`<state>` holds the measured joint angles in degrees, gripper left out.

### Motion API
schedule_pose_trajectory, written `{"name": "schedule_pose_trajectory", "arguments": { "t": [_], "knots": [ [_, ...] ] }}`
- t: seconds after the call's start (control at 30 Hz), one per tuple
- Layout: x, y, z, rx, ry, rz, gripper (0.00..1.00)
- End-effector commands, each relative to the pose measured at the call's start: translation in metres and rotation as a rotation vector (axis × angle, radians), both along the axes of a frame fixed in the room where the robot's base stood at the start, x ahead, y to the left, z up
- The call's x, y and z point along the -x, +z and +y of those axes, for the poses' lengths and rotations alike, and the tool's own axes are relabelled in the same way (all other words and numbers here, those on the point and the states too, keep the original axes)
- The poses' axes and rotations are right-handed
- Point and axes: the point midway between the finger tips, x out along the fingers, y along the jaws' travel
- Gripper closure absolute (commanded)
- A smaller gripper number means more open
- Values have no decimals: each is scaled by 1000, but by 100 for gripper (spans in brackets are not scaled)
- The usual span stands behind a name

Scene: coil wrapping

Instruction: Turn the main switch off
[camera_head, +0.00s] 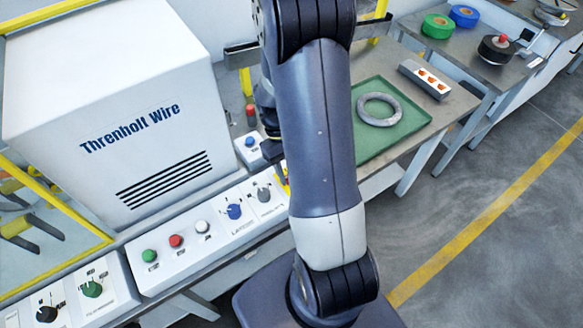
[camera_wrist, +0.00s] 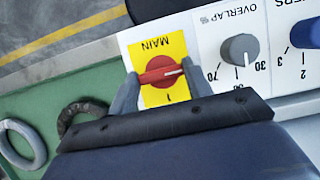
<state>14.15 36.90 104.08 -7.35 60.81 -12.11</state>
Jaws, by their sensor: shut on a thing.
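The main switch (camera_wrist: 160,72) is a red rotary handle on a yellow plate marked MAIN, seen in the wrist view. Its white pointer line is roughly horizontal in the picture, pointing right. My gripper (camera_wrist: 160,76) has one grey finger on each side of the red handle and is shut on it. In the head view my arm hides most of the switch, with only a sliver of yellow (camera_head: 283,178) showing beside it.
A grey OVERLAP knob (camera_wrist: 240,48) and a blue knob (camera_wrist: 306,33) sit beside the switch. Green, red and white buttons (camera_head: 176,241) line the panel. A green tray (camera_head: 408,128) holds a grey coil (camera_head: 379,109). The white Threnholt Wire housing (camera_head: 110,110) stands behind the panel.

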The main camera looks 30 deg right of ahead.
Motion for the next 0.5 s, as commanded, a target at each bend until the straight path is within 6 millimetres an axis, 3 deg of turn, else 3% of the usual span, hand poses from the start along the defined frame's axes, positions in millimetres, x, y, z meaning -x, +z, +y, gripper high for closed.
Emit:
{"name": "schedule_pose_trajectory", "arguments": {
  "t": [0.23,0.27,0.5],
  "knots": [
    [0,0,0,0,3,0,76],
    [0,0,0,0,3,0,52],
    [0,0,0,-1,2,0,32]
  ]
}}
